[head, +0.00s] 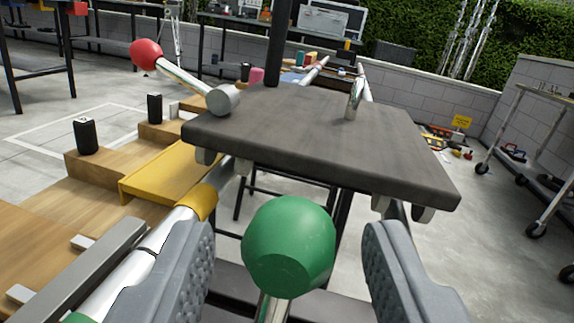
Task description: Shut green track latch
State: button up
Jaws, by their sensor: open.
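The green track latch shows as a green ball knob (289,245) on a shiny metal rod, low in the middle of the head view. My gripper (290,255) is open, with one grey ridged finger on each side of the knob. A gap shows between the knob and each finger, and neither appears to touch it. The lower end of the rod and its mount are cut off by the bottom edge.
A dark flat platform (320,130) on wheels lies just beyond the knob. A red-knobbed lever (147,54) rises at its left corner. Wooden steps (95,190) and a yellow plate (172,172) are at left. A metal trolley (540,150) stands at right; floor between is open.

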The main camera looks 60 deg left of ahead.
jog(key=shift+x, duration=1.05)
